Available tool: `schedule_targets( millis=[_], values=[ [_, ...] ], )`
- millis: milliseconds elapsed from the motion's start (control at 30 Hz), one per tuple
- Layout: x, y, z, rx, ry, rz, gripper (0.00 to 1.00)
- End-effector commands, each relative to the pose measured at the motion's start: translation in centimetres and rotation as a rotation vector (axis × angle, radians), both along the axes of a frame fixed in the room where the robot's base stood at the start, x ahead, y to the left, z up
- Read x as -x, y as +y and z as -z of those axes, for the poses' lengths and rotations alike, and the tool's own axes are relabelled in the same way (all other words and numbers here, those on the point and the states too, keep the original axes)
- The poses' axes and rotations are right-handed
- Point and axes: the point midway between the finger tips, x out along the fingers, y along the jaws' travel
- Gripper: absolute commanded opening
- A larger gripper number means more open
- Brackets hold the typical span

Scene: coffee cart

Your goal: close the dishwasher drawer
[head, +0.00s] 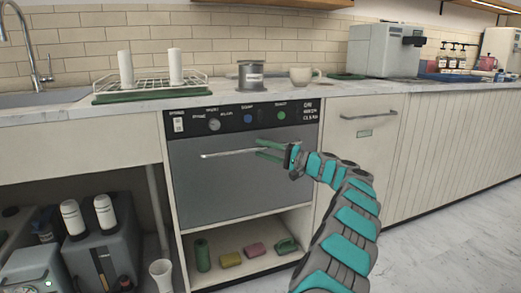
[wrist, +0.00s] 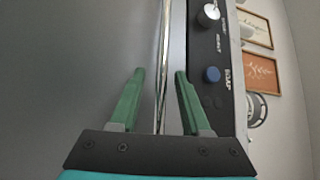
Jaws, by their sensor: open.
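The dishwasher drawer (head: 235,190) has a plain grey front below a black control panel (head: 225,117) with knobs and buttons. Its front looks close to flush with the cabinet; I cannot tell whether a small gap remains. A thin metal bar handle (head: 225,153) runs across its upper part. My gripper (head: 258,148) is at the right half of the handle, with green fingers open. In the wrist view, the handle (wrist: 163,60) runs between the two parted fingers (wrist: 160,74), with space on both sides. Contact with the bar is not clear.
An open shelf (head: 230,277) below the drawer holds a green roll, sponges and a brush. The counter (head: 300,91) above carries a dish rack (head: 150,84), a metal canister (head: 250,74) and a cup (head: 304,75). A cabinet door with a handle (head: 368,115) is to the right.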

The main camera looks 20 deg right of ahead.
Motion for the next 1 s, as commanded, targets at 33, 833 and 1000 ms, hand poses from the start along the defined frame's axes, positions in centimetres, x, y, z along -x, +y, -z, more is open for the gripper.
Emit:
schedule_targets(
  millis=[33,833,1000],
  values=[
    [0.5,-0.6,0.0,-0.001,-0.001,0.002,0.47],
    [4.2,-4.6,0.9,-0.001,0.0,0.0,0.47],
    [4.3,-3.4,0.4,-0.004,0.008,-0.023,0.47]
  ],
)
